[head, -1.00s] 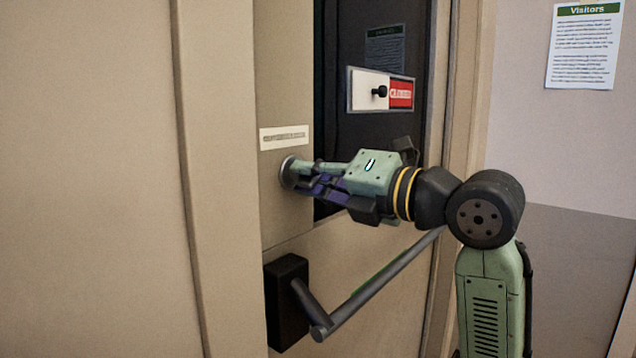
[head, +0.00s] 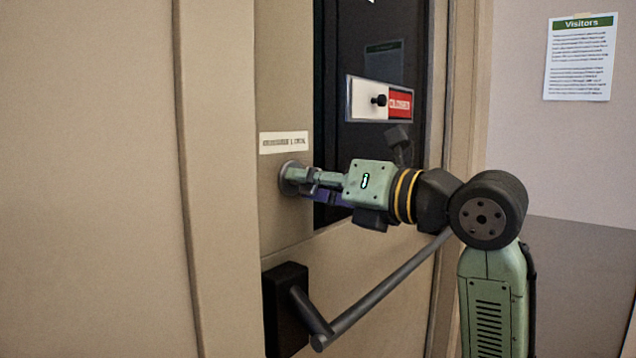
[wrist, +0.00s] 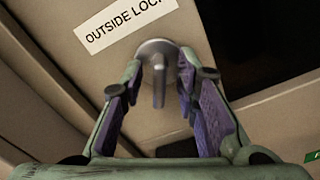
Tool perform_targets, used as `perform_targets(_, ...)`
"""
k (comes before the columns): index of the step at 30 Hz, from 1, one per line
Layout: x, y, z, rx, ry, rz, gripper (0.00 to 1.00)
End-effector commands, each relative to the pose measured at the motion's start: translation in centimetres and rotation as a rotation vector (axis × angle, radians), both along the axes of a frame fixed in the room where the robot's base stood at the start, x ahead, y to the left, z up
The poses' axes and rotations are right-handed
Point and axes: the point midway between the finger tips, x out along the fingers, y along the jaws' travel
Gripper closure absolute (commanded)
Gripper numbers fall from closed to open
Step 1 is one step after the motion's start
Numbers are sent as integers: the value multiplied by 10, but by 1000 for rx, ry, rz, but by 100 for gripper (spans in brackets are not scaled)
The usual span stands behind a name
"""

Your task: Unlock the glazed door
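The glazed door (head: 284,80) is beige with a dark glass pane (head: 335,60). A round metal lock turn (head: 290,178) is on it below a white label (head: 284,142). In the wrist view the label (wrist: 122,20) reads "OUTSIDE LOCK", and the turn's flat thumb piece (wrist: 158,82) stands out from its round base. My gripper (head: 305,180) reaches the lock from the right. In the wrist view my gripper (wrist: 160,80) is open, one finger on each side of the thumb piece, with gaps visible on both sides. Whether the fingertips touch the base I cannot tell.
A dark push bar (head: 385,288) crosses the door below my gripper, with its black housing (head: 287,305) at the left. A slider sign (head: 380,100) with a black knob and a red "CLOSED" field is on the glass. A Visitors notice (head: 580,58) hangs on the right wall.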

Motion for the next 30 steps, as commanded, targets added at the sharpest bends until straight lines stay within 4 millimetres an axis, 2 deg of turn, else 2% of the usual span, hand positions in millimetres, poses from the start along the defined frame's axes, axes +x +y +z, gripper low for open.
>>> perform_targets(5, -4, -6, 0, 2, -1, 0, 72)
perform_targets(30, -52, -70, 1, 1, -1, 0, 72)
